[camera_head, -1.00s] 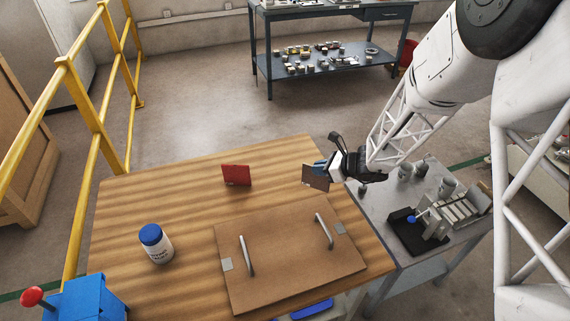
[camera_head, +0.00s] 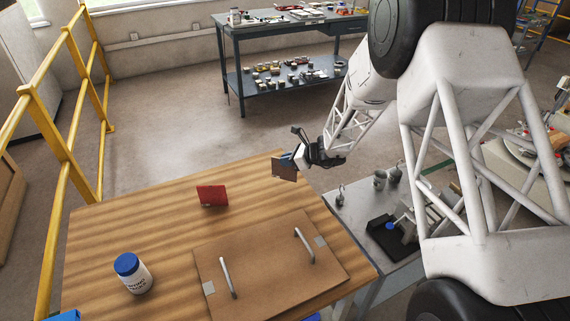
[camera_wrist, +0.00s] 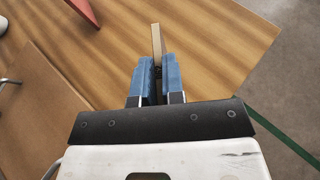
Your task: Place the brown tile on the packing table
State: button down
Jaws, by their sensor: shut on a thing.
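The brown tile (camera_head: 284,168) is held upright in my gripper (camera_head: 297,161) above the far right corner of the wooden table (camera_head: 130,225). In the wrist view the tile shows edge-on as a thin tan strip (camera_wrist: 157,42) between the two blue fingertips of my gripper (camera_wrist: 158,76), which are shut on it. A red tile (camera_head: 212,195) stands on the wooden table, left of my gripper; its corner also shows at the top of the wrist view (camera_wrist: 84,10). I cannot tell which table is the packing table.
A brown board with two metal handles (camera_head: 270,261) lies on the wooden table's near side. A white jar with a blue lid (camera_head: 134,274) stands at left. A grey side table (camera_head: 350,205) holds a black fixture. A yellow railing (camera_head: 66,170) runs along the left. A dark workbench (camera_head: 283,35) stands behind.

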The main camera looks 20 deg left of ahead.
jog(key=shift+w+a+f, duration=0.1)
jog(key=shift+w+a, duration=0.25)
jog(key=shift+w, duration=0.2)
jog(key=shift+w+a, duration=0.3)
jog(key=shift+w, duration=0.25)
jog(key=shift+f, duration=1.75)
jog(key=shift+f, duration=0.15)
jog(key=c, duration=1.2)
grip_release()
jog(key=v, duration=1.2)
